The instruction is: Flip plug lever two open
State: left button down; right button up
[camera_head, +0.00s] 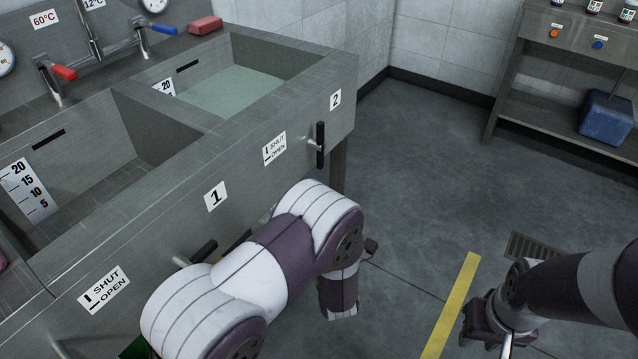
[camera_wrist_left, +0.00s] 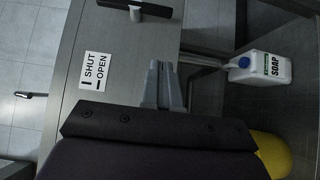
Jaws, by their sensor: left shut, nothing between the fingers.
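Plug lever two (camera_head: 320,145) is a black handle on the front panel of basin two. It stands upright, in line with the SHUT mark of its label (camera_head: 275,148). In the left wrist view a black lever (camera_wrist_left: 142,9) lies at the top edge, past a SHUT/OPEN label (camera_wrist_left: 95,70). My left gripper (camera_wrist_left: 165,85) is shut and empty beside the panel, apart from that lever.
Lever one (camera_head: 205,250) lies roughly level, partly behind my left arm. Basin two holds greenish water (camera_head: 235,92). A white soap jug (camera_wrist_left: 262,68) stands below the basin. A shelf table (camera_head: 500,70) with a blue box (camera_head: 607,117) stands at the right. The floor between is clear.

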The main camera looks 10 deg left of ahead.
aim_at(316, 144)
pick_arm(q)
jog(key=w+d+b+x, duration=0.1)
jog(key=d+b+x, duration=0.1)
jog(key=x, duration=1)
jog(key=shift+w, duration=0.45)
jog(key=shift+d+f, duration=0.1)
